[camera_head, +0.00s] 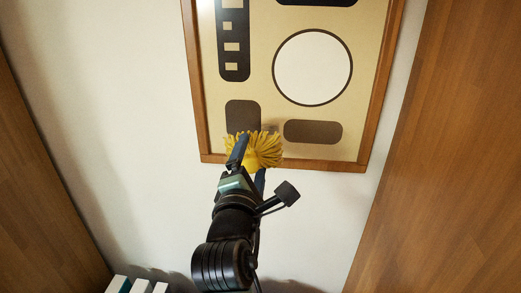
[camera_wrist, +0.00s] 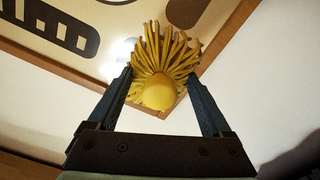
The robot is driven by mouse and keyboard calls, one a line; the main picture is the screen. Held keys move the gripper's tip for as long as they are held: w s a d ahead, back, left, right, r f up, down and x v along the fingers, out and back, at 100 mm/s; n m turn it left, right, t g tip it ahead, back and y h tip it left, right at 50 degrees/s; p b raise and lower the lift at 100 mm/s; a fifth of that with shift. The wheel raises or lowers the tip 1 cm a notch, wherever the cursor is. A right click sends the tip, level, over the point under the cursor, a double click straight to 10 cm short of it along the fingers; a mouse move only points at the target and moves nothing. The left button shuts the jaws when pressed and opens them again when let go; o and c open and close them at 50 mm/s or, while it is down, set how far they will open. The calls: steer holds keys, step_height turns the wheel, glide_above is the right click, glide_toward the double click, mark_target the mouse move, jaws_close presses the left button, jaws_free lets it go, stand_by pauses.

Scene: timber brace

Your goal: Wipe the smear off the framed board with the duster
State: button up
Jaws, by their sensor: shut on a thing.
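The framed board (camera_head: 262,101) hangs on the white wall, with a brown wooden frame, a tan ground, dark shapes and a white disc. The yellow duster (camera_head: 262,150) has a shaggy head and is at the board's lower left part, over the bottom frame edge. My gripper (camera_head: 250,160) is shut on the duster. In the wrist view the duster (camera_wrist: 160,70) sits between the two fingers of my gripper (camera_wrist: 165,88), its round yellow end facing the camera. A faint brownish patch, perhaps the smear (camera_head: 270,128), shows just above the duster; the duster may hide part of it.
Wooden panels stand at the left (camera_head: 35,190) and right (camera_head: 450,150) of the wall. White and teal book-like items (camera_head: 138,285) are at the bottom left. The wall below and left of the board is clear.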

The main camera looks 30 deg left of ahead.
mark_target(259, 128)
steer(key=shift+b+x, duration=0.4)
steer(key=shift+x, duration=3)
steer(key=shift+x, duration=1)
steer(key=shift+d, duration=0.1)
steer(key=shift+w+d+r, duration=0.15)
steer(key=shift+w+d, duration=0.2)
steer(key=shift+d, duration=0.25)
steer(key=shift+w+d+p, duration=0.2)
steer(key=shift+d+p, duration=0.15)
steer(key=shift+d, duration=0.25)
steer(key=shift+w+d+p, duration=0.25)
steer(key=shift+d+p, duration=0.05)
steer(key=shift+d, duration=0.25)
steer(key=shift+w, duration=0.15)
steer(key=shift+s+a+b, duration=0.15)
steer(key=shift+s+a, duration=0.15)
steer(key=shift+a, duration=0.3)
steer(key=shift+s+a+b, duration=0.1)
steer(key=shift+s+a, duration=0.2)
steer(key=shift+a, duration=0.35)
steer(key=shift+s+a+b, duration=0.15)
steer(key=shift+s+a, duration=0.15)
steer(key=shift+a, duration=0.3)
